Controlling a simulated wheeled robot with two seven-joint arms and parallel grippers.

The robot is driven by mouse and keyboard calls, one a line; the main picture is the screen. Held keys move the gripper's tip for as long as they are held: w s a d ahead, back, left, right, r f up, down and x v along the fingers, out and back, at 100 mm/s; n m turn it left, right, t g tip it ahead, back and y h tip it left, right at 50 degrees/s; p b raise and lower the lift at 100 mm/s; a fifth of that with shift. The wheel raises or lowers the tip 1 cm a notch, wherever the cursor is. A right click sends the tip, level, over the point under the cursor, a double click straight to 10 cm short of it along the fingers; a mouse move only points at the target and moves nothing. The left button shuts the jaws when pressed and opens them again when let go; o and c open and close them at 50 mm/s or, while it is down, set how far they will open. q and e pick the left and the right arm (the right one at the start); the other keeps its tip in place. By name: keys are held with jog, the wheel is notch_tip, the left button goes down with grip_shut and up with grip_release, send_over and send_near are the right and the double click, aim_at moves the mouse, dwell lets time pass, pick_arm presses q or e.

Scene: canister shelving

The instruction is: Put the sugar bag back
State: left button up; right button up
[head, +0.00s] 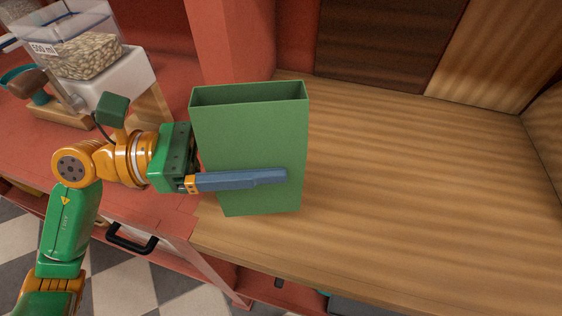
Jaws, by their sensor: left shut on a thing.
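The sugar bag appears as a tall, open-topped green bag (245,130) with no visible label, near the left end of the wooden surface. It stands nearly upright. My left gripper (278,172) reaches in from the left and is shut on it. One blue-grey finger lies flat across its front face, and the other finger is hidden behind it. I cannot tell whether the bag's bottom touches the wood or hangs just above it. The inside of the bag is dark. My right gripper is out of view.
The wooden surface (420,190) is clear to the right of the bag. A red post (230,45) rises just behind the bag. A clear dispenser (75,50) of pale beans or nuts stands on the red counter at left. A black drawer handle (132,241) is below.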

pick_arm(q)
jog(key=f, duration=0.1)
jog(key=d+f, duration=0.1)
jog(key=f, duration=0.1)
jog(key=d+f+p, duration=0.1)
jog(key=f, duration=0.1)
jog(key=shift+w+d+f, duration=0.15)
jog(key=shift+w+d, duration=0.05)
jog(key=shift+w, duration=0.2)
jog(key=shift+f, duration=0.4)
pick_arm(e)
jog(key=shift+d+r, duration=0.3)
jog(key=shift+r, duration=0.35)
pick_arm(q)
jog(key=shift+f, duration=0.1)
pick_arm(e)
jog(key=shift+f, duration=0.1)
pick_arm(q)
jog(key=shift+f+b, duration=0.15)
jog(key=shift+b, duration=0.15)
jog(key=o, duration=1.5)
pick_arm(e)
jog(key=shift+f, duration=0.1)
